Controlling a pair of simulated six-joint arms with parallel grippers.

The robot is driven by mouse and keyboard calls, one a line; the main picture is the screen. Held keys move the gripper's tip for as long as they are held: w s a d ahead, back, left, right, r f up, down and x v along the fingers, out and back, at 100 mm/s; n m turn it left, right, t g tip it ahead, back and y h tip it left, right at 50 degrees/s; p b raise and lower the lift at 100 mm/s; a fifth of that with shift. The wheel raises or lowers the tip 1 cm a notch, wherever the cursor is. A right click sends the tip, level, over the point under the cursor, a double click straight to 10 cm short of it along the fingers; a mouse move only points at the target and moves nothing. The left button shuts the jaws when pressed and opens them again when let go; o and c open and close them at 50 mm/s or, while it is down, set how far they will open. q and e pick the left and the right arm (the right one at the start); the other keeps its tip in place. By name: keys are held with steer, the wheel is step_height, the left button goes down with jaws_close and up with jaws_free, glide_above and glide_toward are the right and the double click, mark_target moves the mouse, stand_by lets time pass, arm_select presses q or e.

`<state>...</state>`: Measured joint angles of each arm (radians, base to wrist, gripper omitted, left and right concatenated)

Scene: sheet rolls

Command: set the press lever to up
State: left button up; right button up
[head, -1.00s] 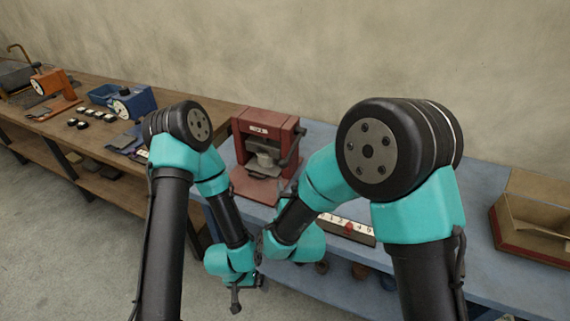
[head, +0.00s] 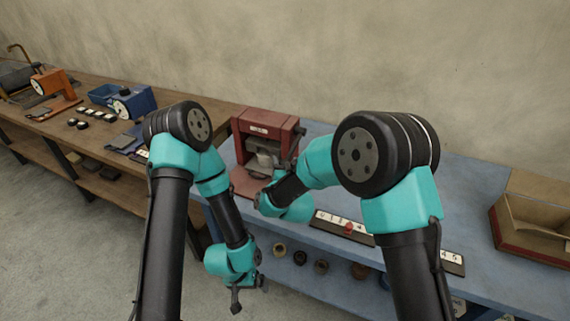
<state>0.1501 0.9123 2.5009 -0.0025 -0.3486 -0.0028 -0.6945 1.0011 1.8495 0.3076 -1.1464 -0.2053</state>
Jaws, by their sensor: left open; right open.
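The red press (head: 266,125) stands on the blue bench in the head view, with a white label on its top beam and a grey block in its opening. Its dark lever (head: 297,146) is on the right side and slants downward from near the top; its lower end is close behind my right forearm and hard to make out. My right gripper (head: 262,189) is in front of the press base, small and largely hidden by its wrist; it is open. My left gripper (head: 236,302) is open and empty, low in front of the bench and away from the press.
A numbered strip with a red marker (head: 348,228) lies right of the press. An open brown box (head: 535,220) stands far right. A wooden bench at left holds a blue device (head: 135,103) and an orange device (head: 52,88). Several round items sit on the shelf below.

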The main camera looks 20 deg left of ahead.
steer(key=c, duration=1.1)
steer(key=shift+r, duration=0.15)
